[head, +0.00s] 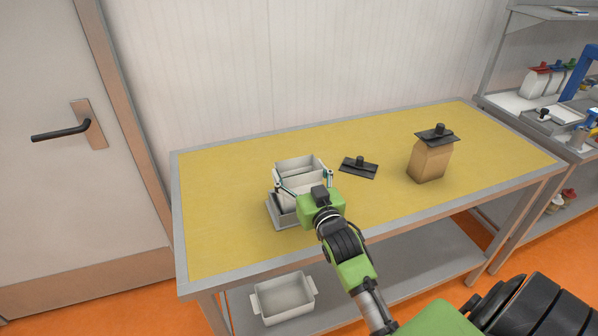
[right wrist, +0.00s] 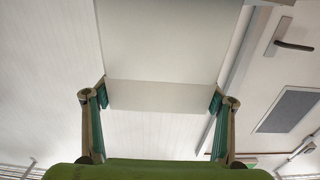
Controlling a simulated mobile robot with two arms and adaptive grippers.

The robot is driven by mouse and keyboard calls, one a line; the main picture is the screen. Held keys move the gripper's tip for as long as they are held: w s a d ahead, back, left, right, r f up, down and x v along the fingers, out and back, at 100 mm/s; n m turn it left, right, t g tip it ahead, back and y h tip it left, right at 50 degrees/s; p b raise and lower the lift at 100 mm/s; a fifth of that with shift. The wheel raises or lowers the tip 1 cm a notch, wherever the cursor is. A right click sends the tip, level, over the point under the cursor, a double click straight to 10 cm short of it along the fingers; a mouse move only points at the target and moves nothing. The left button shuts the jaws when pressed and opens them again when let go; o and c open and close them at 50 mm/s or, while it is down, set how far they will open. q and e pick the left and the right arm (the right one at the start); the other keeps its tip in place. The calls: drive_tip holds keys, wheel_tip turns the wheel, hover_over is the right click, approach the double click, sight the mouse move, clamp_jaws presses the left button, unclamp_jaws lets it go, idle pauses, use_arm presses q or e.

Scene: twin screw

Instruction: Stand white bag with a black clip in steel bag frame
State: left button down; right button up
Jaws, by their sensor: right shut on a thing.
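My right gripper (head: 303,182) is over the left part of the yellow table, its fingers closed on the two sides of a pale, box-like thing (head: 298,162), which looks like the white bag. In the right wrist view the fingers press the edges of its smooth pale face (right wrist: 160,95). No clip shows on it. A grey steel holder (head: 283,221), which looks like the bag frame, is below and beside it; my gripper partly hides both, so I cannot tell how they touch. A black clip (head: 358,167) with a knob lies to the right. My left gripper is not in view.
A brown bag (head: 429,162) with a black clip stands on the right half of the yellow table (head: 225,240). A white bin (head: 284,297) is on the lower shelf. A rack (head: 515,102) with clipped bags stands at the right. The table front is mostly clear.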

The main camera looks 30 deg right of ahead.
drive_tip(key=o, duration=1.2)
drive_tip(key=shift+s+a+f, duration=0.1)
drive_tip(key=shift+s+a, duration=0.05)
drive_tip(key=shift+s, duration=0.4)
drive_tip(key=v, duration=1.1)
